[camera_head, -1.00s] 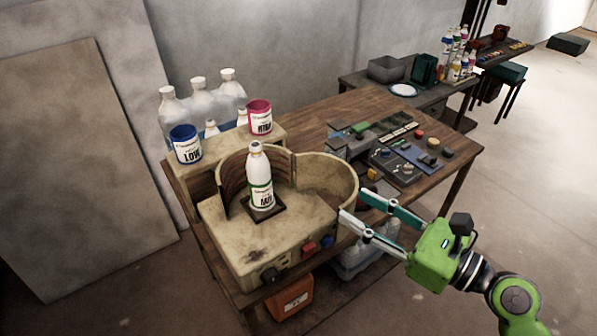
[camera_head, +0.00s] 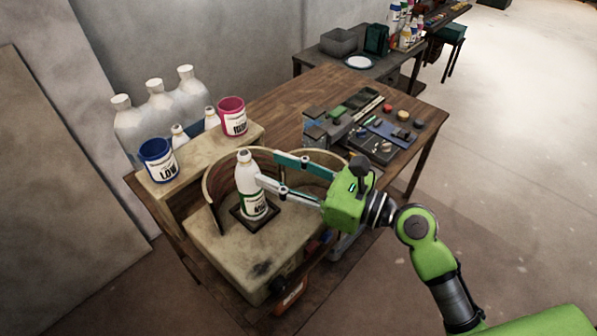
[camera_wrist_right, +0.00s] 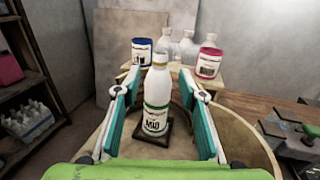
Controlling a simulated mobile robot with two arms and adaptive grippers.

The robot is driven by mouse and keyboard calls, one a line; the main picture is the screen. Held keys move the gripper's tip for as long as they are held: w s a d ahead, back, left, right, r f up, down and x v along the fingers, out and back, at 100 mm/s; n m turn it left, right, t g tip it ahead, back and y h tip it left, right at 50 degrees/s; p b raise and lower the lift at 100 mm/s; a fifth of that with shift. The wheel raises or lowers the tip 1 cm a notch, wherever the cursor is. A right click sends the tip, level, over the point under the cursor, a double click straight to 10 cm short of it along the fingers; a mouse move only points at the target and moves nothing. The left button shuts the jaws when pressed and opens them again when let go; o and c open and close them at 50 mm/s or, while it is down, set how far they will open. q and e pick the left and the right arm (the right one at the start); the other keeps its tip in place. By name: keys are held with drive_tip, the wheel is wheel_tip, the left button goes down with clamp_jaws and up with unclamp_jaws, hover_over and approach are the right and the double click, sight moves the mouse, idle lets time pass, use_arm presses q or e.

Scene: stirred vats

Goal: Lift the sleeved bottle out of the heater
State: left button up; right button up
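The sleeved bottle (camera_head: 250,188), white with a green-banded "MID" label, stands upright on a dark square plate (camera_head: 240,222) on the beige heater (camera_head: 215,252). In the right wrist view the bottle (camera_wrist_right: 156,95) stands ahead, between the two fingers. My right gripper (camera_head: 268,170) is open. Its teal-padded fingers reach toward the bottle from the right, with one fingertip close to the bottle's side. In the wrist view the right gripper (camera_wrist_right: 164,95) shows a gap on both sides of the bottle. I cannot tell whether any finger touches it. My left gripper is not in view.
A blue "LOW" cup (camera_head: 157,160) and a pink cup (camera_head: 232,116) stand on the ledge behind the heater. Large clear bottles (camera_head: 158,105) stand behind them. A curved beige wall (camera_head: 290,157) partly surrounds the bottle. Trays with small parts (camera_head: 370,143) lie on the table to the right.

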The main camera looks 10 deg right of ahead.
sight(250, 161)
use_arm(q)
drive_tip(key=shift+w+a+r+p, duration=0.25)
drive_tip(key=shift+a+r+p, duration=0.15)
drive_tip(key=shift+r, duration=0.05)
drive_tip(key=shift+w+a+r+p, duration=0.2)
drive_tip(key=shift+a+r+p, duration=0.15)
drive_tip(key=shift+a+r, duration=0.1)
use_arm(e)
drive_tip(key=x, duration=0.8)
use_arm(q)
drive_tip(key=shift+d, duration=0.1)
use_arm(e)
clamp_jaws()
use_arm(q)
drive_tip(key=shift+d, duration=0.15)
